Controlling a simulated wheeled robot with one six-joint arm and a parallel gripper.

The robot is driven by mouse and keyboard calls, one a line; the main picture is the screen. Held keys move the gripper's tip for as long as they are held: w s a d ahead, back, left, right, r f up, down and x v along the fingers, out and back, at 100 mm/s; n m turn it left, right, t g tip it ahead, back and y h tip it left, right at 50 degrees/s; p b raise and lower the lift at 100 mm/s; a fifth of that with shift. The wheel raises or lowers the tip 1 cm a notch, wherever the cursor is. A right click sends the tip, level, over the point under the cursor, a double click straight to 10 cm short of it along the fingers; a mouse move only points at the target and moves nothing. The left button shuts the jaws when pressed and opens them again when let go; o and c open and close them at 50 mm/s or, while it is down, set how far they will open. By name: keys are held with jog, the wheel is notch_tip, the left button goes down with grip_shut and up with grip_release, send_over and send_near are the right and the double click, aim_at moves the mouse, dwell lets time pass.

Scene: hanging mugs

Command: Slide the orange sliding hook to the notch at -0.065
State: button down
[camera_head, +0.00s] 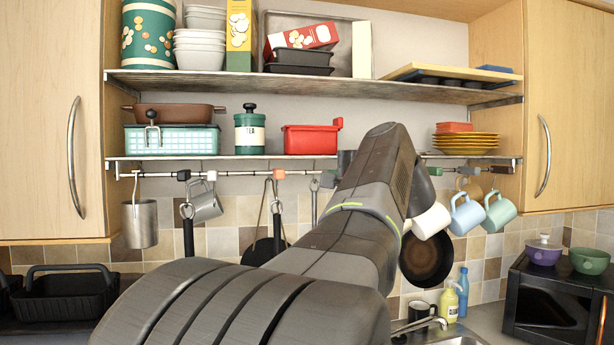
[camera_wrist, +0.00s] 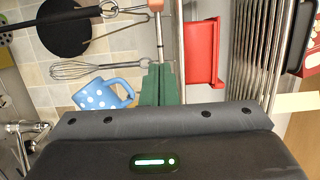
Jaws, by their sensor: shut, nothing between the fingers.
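The orange sliding hook (camera_head: 279,174) sits on the rail (camera_head: 236,173) under the lower shelf, left of my arm. A dark-handled utensil hangs below it, in front of a black round pan (camera_head: 262,252). In the wrist view, turned on its side, an orange block (camera_wrist: 156,5) shows on the rail at the top edge, partly cut off. My gripper (camera_wrist: 157,68) shows there as two green fingers, shut together and empty. They are close to the rail in the picture, apart from the orange block.
A whisk (camera_wrist: 90,68) and a blue spotted mug (camera_wrist: 105,93) hang close to my fingers. A red container (camera_wrist: 202,40) stands on the shelf beside the rail. More mugs (camera_head: 466,214) hang to the right.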

jog(key=w+a+p, duration=0.4)
jog(key=w+a, duration=0.3)
jog(key=shift+a, duration=0.35)
jog(key=shift+w+f, duration=0.1)
